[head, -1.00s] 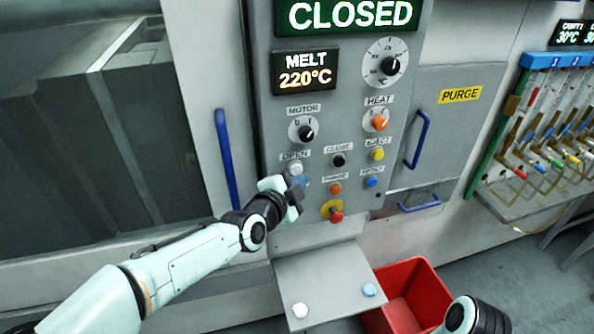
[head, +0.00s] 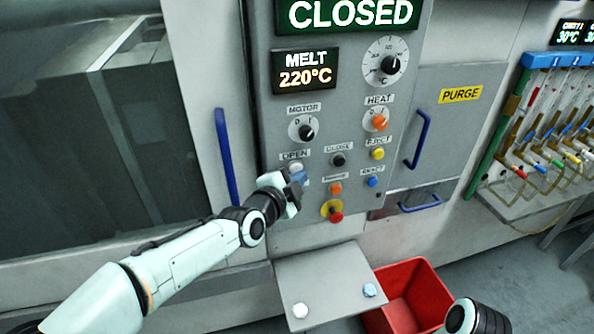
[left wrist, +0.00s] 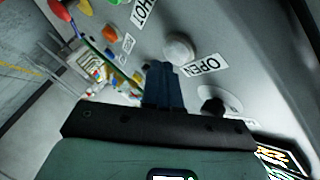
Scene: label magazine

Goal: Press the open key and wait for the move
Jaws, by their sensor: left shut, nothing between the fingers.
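The open key is a round white button (head: 295,167) under the "OPEN" label (head: 294,155) on the grey control panel. My left gripper (head: 299,177) is shut and empty, its blue fingertips just below the key. In the left wrist view the shut fingers (left wrist: 162,70) point at the panel, and the white key (left wrist: 178,48) shows just beyond their tips, beside its label. I cannot tell whether they touch. The display (head: 350,13) reads "CLOSED". My right gripper is not in view; only a piece of what looks like my right arm shows at the bottom right.
Near the key are the black close key (head: 338,160), the motor knob (head: 306,132), an orange key (head: 335,188) and the red emergency stop (head: 336,216). A small shelf (head: 325,285) and a red bin (head: 420,290) are below. A blue handle (head: 227,157) is at left.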

